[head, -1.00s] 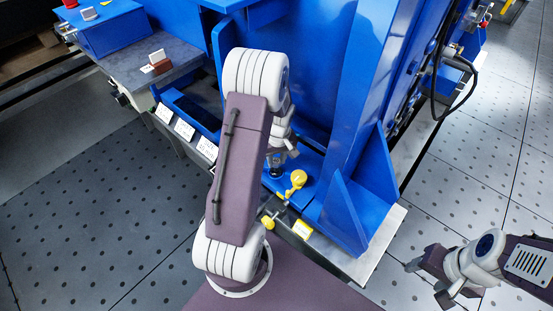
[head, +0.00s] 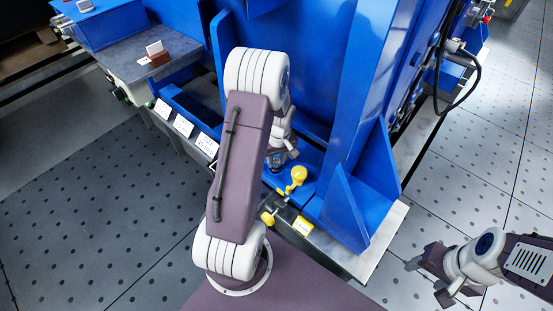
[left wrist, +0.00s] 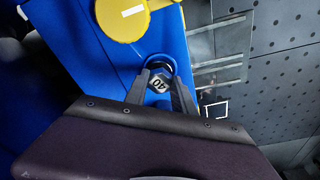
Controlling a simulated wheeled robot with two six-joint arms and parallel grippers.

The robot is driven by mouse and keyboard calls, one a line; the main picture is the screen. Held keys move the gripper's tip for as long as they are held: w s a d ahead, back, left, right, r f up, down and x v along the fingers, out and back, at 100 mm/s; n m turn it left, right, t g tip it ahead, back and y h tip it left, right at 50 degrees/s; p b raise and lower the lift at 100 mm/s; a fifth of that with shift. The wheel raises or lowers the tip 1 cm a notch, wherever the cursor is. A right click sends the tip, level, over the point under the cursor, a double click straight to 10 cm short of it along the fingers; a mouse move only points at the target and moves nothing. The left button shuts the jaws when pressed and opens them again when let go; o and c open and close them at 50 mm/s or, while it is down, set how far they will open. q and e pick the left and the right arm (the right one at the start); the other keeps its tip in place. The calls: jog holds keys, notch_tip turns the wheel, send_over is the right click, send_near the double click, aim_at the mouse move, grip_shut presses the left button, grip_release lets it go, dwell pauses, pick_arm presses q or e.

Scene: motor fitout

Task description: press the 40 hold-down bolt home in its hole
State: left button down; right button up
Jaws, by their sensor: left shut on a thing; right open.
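The 40 hold-down bolt (left wrist: 158,84) shows its pale head marked "40" between the fingers of my left gripper (left wrist: 161,92) in the left wrist view. That gripper is shut on it. A dark round ring (left wrist: 160,63) in the blue base shows just beyond the head; I cannot tell how deep the bolt sits. In the head view my left gripper (head: 278,163) is low over the blue base plate (head: 310,180), partly hidden by my arm, and the bolt is barely visible. My right gripper (head: 427,277) is open and empty, over the floor at the lower right.
A yellow round-topped part (head: 298,175) stands close to the right of my left gripper; it shows large in the left wrist view (left wrist: 122,15). A blue upright and gusset (head: 358,205) rise to the right. White label cards (head: 183,126) line the ledge at left.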

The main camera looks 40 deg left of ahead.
aim_at(278, 164)
pick_arm(q)
jog(key=shift+f+b, duration=0.45)
jog(key=shift+f, duration=0.25)
jog(key=c, duration=1)
grip_release()
jog(key=shift+o, duration=0.2)
jog(key=r+p, duration=0.1)
jog(key=r, duration=0.2)
jog(key=r+p, duration=0.2)
jog(key=r, duration=0.1)
jog(key=d+r+p, duration=0.1)
jog(key=r+p, duration=0.1)
jog(key=r, duration=0.1)
jog(key=shift+s, duration=0.3)
